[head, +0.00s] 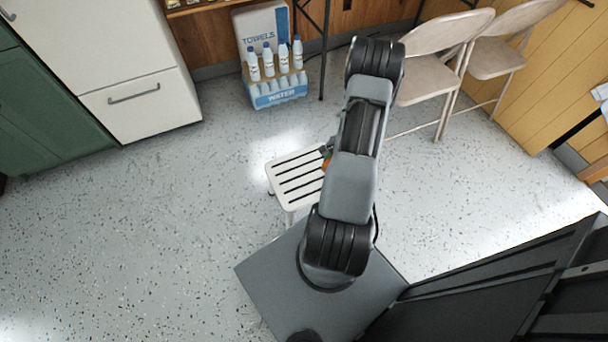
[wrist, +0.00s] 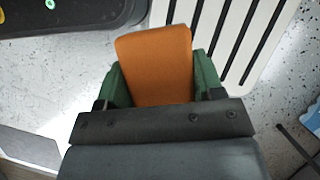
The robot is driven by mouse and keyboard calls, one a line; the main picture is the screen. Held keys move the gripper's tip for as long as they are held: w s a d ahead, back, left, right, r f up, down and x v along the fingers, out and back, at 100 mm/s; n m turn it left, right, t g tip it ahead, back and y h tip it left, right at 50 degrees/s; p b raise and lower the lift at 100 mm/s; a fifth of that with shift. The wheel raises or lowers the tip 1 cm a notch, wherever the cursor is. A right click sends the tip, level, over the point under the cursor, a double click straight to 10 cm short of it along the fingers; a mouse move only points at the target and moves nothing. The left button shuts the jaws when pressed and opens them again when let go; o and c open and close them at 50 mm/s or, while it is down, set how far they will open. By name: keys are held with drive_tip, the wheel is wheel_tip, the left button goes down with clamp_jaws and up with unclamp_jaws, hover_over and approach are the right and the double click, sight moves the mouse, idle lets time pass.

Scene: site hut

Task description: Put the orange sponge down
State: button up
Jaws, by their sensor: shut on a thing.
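The orange sponge (wrist: 155,62) is held in my gripper (wrist: 157,80) in the wrist view. The green fingers are shut on its two sides. In the head view a small orange bit of the sponge (head: 326,165) shows beside my arm, at the right part of a white slatted stool (head: 285,186). The rest of the sponge and most of my gripper are hidden behind the arm there. The stool's slats also show in the wrist view (wrist: 224,45), behind and to the right of the sponge. I cannot tell whether the sponge touches the stool.
A pack of water bottles (head: 277,90) and a towels box (head: 262,25) stand by the back wall. Beige folding chairs (head: 430,75) stand at the upper right. A white cabinet (head: 140,105) is at the left. The speckled floor (head: 150,220) left of the stool is clear.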

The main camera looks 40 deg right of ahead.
drive_tip(key=w+a+f+b, duration=0.2)
drive_tip(key=w+a+f, duration=0.15)
drive_tip(key=w, duration=0.25)
drive_tip(key=b, duration=0.2)
hover_over(302, 176)
drive_tip(key=d, duration=0.2)
drive_tip(key=f, duration=0.5)
drive_tip(key=shift+s+a, duration=0.1)
drive_tip(key=shift+a, duration=0.1)
drive_tip(key=shift+a+f, duration=0.1)
drive_tip(key=shift+f, duration=0.15)
drive_tip(key=shift+w+f+b, duration=0.15)
drive_tip(key=shift+f+b, duration=0.45)
drive_tip(key=shift+f, duration=0.2)
drive_tip(key=shift+w+f+b, duration=0.1)
drive_tip(key=shift+f+b, duration=0.45)
drive_tip(key=shift+f, duration=0.25)
drive_tip(key=shift+f, duration=0.2)
drive_tip(key=o, duration=0.9)
drive_tip(key=shift+r, duration=0.1)
